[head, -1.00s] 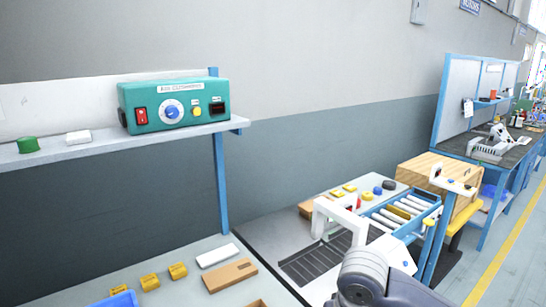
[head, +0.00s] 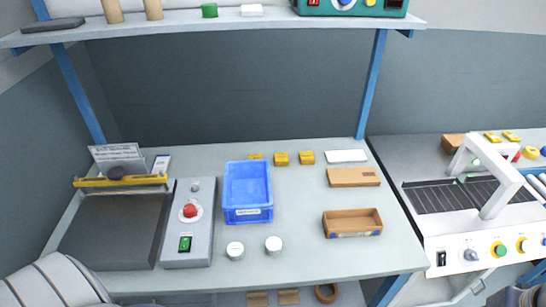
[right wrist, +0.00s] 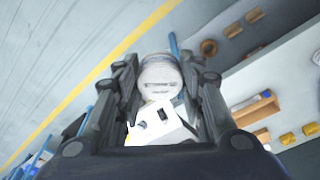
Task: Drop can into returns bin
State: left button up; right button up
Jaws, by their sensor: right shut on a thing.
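A white round can (right wrist: 160,78) is held between the fingers of my right gripper (right wrist: 160,85), which is shut on it in the right wrist view. The can is clear of the bench, with the floor behind it. In the head view a blue bin (head: 236,217) with a small white label stands on the bench, apparently empty; its label is too small to read. Two more white round cans, a left one (head: 235,250) and a right one (head: 274,245), stand in front of the bin. Neither gripper shows in the head view.
A grey control box (head: 201,245) with a red button and a dark mat (head: 112,232) lie left of the bin. A small open cardboard tray (head: 352,222), a flat brown box (head: 353,177) and yellow blocks (head: 281,159) lie to its right. A shelf (head: 232,24) overhangs the back.

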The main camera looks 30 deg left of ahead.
aim_at(254, 197)
jog(key=u, duration=1.2)
jog(key=i+j, duration=0.25)
jog(key=j, duration=0.15)
jog(key=i+j, duration=0.2)
jog(key=j, duration=0.25)
jog(key=z, duration=0.05)
